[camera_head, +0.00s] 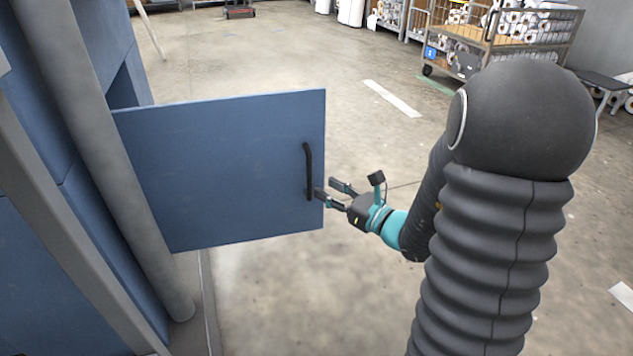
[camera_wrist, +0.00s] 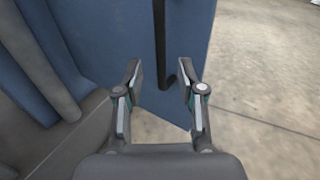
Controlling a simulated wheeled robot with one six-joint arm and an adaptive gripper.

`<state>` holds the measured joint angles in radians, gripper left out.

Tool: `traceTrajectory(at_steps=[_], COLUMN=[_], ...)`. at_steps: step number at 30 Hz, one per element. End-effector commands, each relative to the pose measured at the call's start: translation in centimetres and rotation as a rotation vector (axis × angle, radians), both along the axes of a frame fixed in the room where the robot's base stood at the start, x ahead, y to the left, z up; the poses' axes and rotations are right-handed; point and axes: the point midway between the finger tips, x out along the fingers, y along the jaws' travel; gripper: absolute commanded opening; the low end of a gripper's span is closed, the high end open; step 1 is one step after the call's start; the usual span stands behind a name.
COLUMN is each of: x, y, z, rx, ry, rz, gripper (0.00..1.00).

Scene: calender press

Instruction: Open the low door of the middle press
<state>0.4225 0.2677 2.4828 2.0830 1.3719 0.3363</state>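The low door (camera_head: 222,170) of the press is a blue panel swung well out from the blue press body (camera_head: 40,160) in the head view. It carries a black vertical bar handle (camera_head: 308,172) near its free edge. My gripper (camera_head: 325,190) is at the lower part of the handle, by the door's free edge. In the wrist view my gripper (camera_wrist: 160,78) has its two fingers spread apart, with the door (camera_wrist: 110,40) and the handle (camera_wrist: 161,45) ahead between them. I see no finger closed on the handle. The far side of the door is hidden.
A grey round post (camera_head: 110,150) stands in front of the press at the left. A wire cart with rolls (camera_head: 500,35) stands at the back right. The concrete floor (camera_head: 300,290) around the door is clear.

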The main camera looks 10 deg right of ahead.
Motion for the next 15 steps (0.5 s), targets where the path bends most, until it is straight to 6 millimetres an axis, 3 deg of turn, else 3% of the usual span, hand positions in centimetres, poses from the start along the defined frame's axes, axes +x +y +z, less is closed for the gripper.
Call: traceTrajectory(at_steps=[6, 15], x=[-2.7, -4.3], y=[-2.0, -2.9], z=[0.0, 0.0], rx=[-0.001, -0.001], ry=[-0.001, -0.001], rz=[-0.003, 0.001], gripper=[0.39, 0.39])
